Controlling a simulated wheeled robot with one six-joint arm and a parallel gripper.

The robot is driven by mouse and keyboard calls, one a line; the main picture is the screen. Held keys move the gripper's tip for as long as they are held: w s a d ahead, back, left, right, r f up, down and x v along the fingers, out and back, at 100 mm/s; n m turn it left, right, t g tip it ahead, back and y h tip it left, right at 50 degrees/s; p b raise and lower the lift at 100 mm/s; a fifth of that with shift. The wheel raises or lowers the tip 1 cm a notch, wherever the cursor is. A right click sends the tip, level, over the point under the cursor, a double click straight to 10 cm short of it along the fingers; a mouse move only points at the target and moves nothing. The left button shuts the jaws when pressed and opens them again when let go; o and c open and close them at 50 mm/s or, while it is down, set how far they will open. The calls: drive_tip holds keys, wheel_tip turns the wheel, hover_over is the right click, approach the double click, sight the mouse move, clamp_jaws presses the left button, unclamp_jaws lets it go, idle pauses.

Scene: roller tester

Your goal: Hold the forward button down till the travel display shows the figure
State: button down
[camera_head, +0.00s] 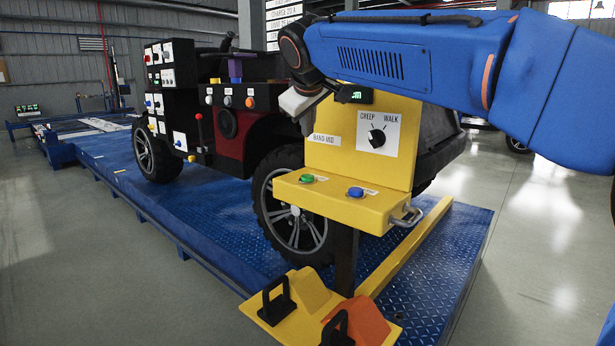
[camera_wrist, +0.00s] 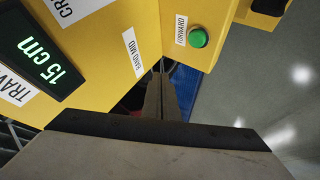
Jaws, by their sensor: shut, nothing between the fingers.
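The yellow control box (camera_head: 343,148) stands on a dark post in front of the vehicle. Its green button (camera_head: 306,178) is at the left of the lower ledge, and a blue button (camera_head: 355,192) is to its right. In the wrist view the green button (camera_wrist: 198,38) has a FORWARD label beside it. The travel display (camera_wrist: 38,50) reads 15 cm; in the head view it (camera_head: 354,94) is partly covered by my arm.
A CREEP/WALK knob (camera_head: 377,138) is on the box's upright face. A metal handle (camera_head: 407,217) sticks out at the ledge's right end. Yellow and orange wedges (camera_head: 357,322) lie below. The vehicle (camera_head: 262,125) stands on the blue platform (camera_head: 215,215) behind.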

sight(308, 177)
drive_tip(key=shift+f, duration=0.1)
drive_tip(key=shift+f, duration=4.35)
